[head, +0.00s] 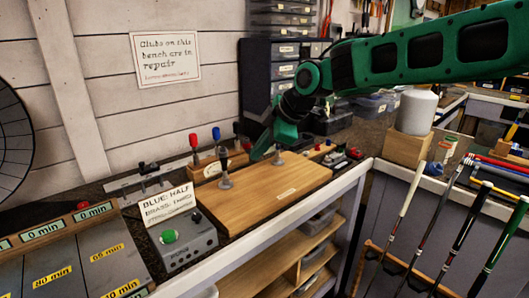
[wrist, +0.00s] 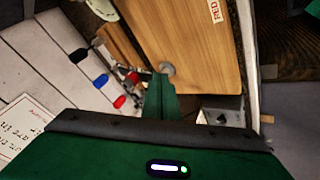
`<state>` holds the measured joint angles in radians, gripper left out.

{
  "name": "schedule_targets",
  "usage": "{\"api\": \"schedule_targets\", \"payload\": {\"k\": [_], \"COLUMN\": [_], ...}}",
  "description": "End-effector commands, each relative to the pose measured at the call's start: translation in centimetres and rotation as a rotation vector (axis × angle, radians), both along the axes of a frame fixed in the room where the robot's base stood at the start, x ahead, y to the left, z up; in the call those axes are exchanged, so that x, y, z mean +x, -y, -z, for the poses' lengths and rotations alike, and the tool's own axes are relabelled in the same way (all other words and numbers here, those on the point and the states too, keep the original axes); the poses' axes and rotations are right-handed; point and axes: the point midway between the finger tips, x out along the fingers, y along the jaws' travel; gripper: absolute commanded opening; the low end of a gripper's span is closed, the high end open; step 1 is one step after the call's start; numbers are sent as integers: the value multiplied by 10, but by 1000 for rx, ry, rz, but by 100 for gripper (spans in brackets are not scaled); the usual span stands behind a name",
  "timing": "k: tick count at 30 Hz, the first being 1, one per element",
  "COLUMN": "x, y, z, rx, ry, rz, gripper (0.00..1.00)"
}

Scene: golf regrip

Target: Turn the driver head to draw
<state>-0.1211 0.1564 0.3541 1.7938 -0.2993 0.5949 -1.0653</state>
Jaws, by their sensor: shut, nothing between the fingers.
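I cannot surely make out a driver head in either view. The board also fills the top of the wrist view (wrist: 200,35), where a round grey foot (wrist: 167,68) shows just beyond my fingertips. My gripper (head: 258,154) is shut and empty, pointing down at the board's back edge. It also shows shut in the wrist view (wrist: 160,80). I cannot tell if it touches the post.
Red and blue handled tools (head: 193,142) stand in a wooden rack behind the board. A grey box with a green button (head: 182,240) and timer bins (head: 60,265) are at left. Small red and dark items (head: 352,153) lie right. Clubs (head: 400,205) lean at the right.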

Motion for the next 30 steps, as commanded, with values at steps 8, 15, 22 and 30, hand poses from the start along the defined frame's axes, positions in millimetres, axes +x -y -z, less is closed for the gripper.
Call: {"api": "schedule_targets", "payload": {"k": [8, 15, 22, 30], "x": [1, 1, 1, -6], "y": [-8, -9, -9, -6], "z": [0, 0, 0, 0], "rx": [0, 0, 0, 0], "ry": [-1, -1, -1, 0], "rz": [-12, -13, -13, -15], "gripper": [0, 0, 0, 0]}}
